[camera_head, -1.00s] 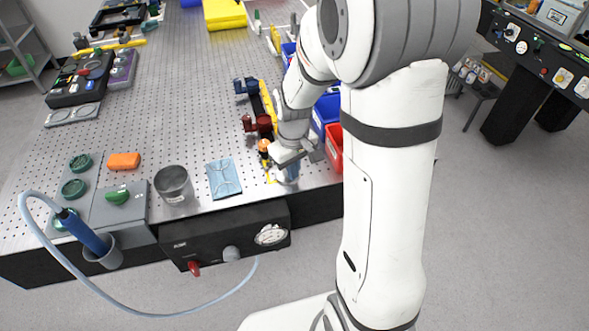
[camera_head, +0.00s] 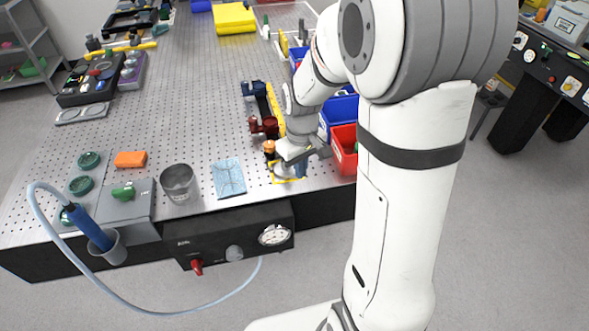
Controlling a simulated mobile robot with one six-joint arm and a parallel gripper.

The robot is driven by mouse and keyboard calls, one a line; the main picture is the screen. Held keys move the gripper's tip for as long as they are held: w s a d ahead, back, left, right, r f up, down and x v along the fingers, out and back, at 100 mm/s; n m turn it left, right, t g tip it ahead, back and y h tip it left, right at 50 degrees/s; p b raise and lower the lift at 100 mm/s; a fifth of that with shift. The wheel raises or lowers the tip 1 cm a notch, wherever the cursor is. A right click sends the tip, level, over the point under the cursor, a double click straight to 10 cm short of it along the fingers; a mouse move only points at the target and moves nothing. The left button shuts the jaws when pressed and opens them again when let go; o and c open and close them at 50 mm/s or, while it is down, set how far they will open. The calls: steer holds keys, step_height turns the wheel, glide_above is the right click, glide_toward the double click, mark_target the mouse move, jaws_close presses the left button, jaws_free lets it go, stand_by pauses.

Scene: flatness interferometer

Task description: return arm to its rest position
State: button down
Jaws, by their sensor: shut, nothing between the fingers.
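My arm rises at the right of the picture and bends over the near right corner of the perforated table (camera_head: 215,110). My gripper (camera_head: 291,172) is low over that corner, beside the red bin (camera_head: 342,148) and above a yellow-marked patch. It is shut, with nothing seen held. The fingertips are small and partly hidden by the wrist, so I cannot tell whether they touch anything below.
Close by are an orange-topped item (camera_head: 269,148), a yellow rail with clamps (camera_head: 268,103), a blue bin (camera_head: 340,108), a blue wipe packet (camera_head: 228,178) and a metal cup (camera_head: 178,183). A black control box (camera_head: 228,238) hangs at the front edge.

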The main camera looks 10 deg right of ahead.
step_height(320, 180, up, 8)
steer(key=s+r+m+t, duration=0.3)
steer(key=s+m, duration=0.1)
steer(key=s, duration=1.1)
steer(key=shift+d, duration=0.15)
steer(key=shift+s+r, duration=0.1)
